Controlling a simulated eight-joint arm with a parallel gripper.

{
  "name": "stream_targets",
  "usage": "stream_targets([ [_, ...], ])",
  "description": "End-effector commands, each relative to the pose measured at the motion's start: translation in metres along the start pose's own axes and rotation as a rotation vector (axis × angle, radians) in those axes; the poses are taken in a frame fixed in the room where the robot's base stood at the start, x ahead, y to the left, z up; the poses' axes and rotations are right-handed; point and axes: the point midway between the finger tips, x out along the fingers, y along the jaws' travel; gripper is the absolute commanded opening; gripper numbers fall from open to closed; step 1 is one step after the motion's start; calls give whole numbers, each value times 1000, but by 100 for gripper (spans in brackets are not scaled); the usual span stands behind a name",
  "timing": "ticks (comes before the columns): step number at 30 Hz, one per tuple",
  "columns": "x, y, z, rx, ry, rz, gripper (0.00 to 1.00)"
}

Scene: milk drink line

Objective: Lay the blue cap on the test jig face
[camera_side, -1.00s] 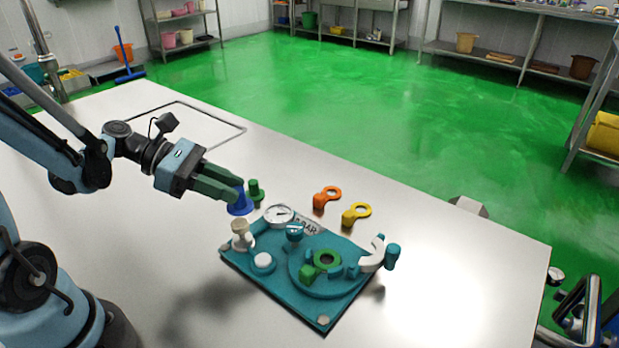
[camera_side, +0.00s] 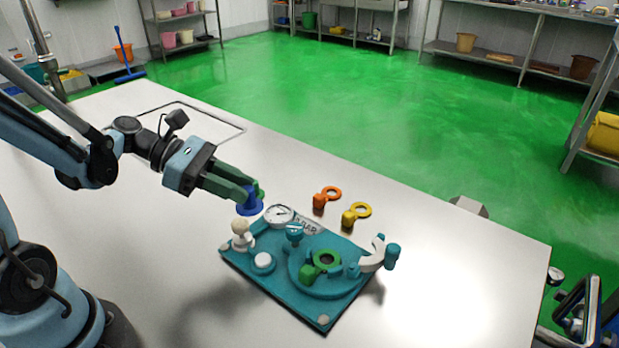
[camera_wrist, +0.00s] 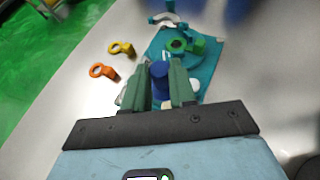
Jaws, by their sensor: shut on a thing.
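The blue cap (camera_side: 250,206) has a wide flange and a narrower upper part. My gripper (camera_side: 252,192) is shut on this upper part, and the flange shows below the fingers. In the wrist view, the cap (camera_wrist: 159,72) shows between the two green fingers (camera_wrist: 160,88). I cannot tell whether the cap touches the table. The teal test jig (camera_side: 290,300) lies just to the right of and nearer than the cap. It carries a round raised face (camera_side: 325,287) with a green ring piece (camera_side: 326,260) on it.
A dial gauge (camera_side: 279,215), a white knob (camera_side: 262,260) and a pale post (camera_side: 241,234) stand on the jig's near-gripper side. A white curved piece (camera_side: 373,256) stands at its right. Orange (camera_side: 326,197) and yellow (camera_side: 356,214) ring pieces lie behind.

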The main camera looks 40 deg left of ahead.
Motion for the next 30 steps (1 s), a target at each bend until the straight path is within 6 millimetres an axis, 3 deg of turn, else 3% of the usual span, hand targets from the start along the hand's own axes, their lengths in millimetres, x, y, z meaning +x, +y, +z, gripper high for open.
stream_targets([
  [9,74,-5,49,114,0,-230,0],
  [15,109,-18,72,162,0,-330,0],
  [22,122,-24,77,178,0,-362,0],
  [30,131,-23,59,178,0,-360,0],
])
